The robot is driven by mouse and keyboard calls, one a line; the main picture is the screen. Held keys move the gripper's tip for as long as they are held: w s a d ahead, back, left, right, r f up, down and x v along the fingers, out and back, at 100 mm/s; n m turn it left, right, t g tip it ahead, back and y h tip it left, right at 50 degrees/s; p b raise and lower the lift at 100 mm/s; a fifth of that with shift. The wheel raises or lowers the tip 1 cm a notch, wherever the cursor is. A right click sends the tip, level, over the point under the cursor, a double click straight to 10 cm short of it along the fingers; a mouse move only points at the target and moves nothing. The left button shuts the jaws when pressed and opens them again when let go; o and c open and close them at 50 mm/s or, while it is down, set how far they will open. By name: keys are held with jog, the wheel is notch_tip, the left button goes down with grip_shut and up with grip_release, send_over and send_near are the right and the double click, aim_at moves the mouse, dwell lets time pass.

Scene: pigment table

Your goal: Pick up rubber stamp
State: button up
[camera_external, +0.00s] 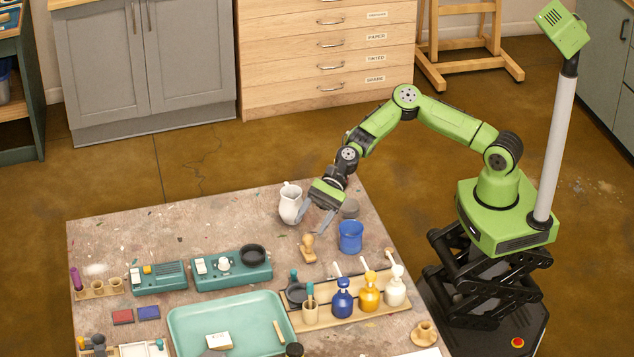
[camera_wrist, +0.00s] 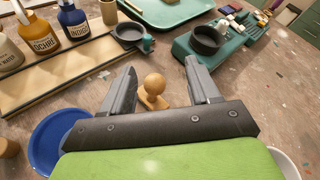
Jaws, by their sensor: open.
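The rubber stamp (camera_external: 308,246) is a small light-wood piece with a round knob handle, standing upright on the table (camera_external: 190,217). In the wrist view the stamp (camera_wrist: 153,91) shows between and beyond my gripper's fingers, its lower part partly hidden by the gripper body. My gripper (camera_external: 316,226) is open and empty, its fingers pointing down above the table, a little above and behind the stamp. The wrist view also shows my gripper (camera_wrist: 162,78) with its two grey fingers apart. I see no contact between the fingers and the stamp.
A wooden board (camera_external: 345,312) with pigment bottles lies in front. Teal devices (camera_external: 232,270) and a teal tray (camera_external: 230,323) are to the left.

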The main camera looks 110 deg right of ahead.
aim_at(308, 240)
notch_tip(308, 240, down, 4)
jog(key=shift+f+b, duration=0.1)
jog(key=shift+b, duration=0.7)
jog(key=x, duration=0.3)
jog(key=shift+a+b, duration=0.1)
jog(key=shift+b, duration=0.2)
jog(key=shift+c, duration=0.7)
jog(key=c, duration=0.9)
